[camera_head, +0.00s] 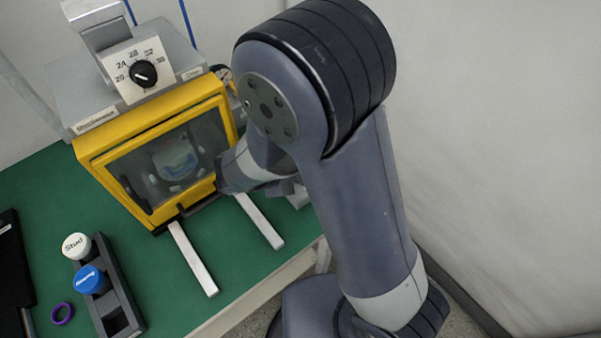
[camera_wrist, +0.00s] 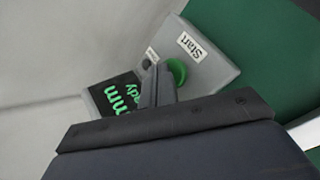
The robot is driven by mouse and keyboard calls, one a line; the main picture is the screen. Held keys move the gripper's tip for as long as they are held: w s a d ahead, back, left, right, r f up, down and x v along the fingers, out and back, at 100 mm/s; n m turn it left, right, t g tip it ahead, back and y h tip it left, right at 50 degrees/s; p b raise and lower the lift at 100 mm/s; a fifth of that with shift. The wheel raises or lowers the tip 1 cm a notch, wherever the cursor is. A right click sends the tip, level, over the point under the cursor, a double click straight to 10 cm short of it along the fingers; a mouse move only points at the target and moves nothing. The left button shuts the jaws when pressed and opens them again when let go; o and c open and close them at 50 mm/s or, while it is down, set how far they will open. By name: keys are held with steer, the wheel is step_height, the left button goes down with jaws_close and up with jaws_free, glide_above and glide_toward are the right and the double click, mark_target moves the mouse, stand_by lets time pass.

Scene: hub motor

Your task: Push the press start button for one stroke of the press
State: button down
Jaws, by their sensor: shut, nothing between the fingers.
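In the wrist view a green round start button (camera_wrist: 177,71) sits on a grey control box (camera_wrist: 216,72) beside a label reading "Start" (camera_wrist: 193,47). My gripper (camera_wrist: 157,72) is shut and empty. Its fingertips are just left of the button and overlap its edge in the picture; I cannot tell whether they touch it. A dark display (camera_wrist: 118,97) with green text, partly hidden by my fingers, reads "mm" and part of a word ending in "dy". In the head view the press (camera_head: 185,62) stands behind a yellow-framed clear guard (camera_head: 105,152), which looks closed. My arm hides the button there.
A dial (camera_head: 143,73) with numbers is on top of the press. Two pale rails (camera_head: 193,258) extend in front of the guard. A dark rack (camera_head: 122,290) holds a white-topped and a blue-topped item. A purple ring (camera_head: 62,314) lies on the green table (camera_head: 40,195). A wall is at right.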

steer(key=shift+f, duration=0.25)
steer(key=shift+r, duration=0.15)
stand_by(0.3)
steer(key=shift+r+p, duration=0.45)
steer(key=shift+r, duration=0.35)
step_height(320, 180, up, 5)
steer(key=p, duration=0.3)
steer(key=shift+p, duration=0.4)
steer(key=shift+d, duration=0.1)
stand_by(0.4)
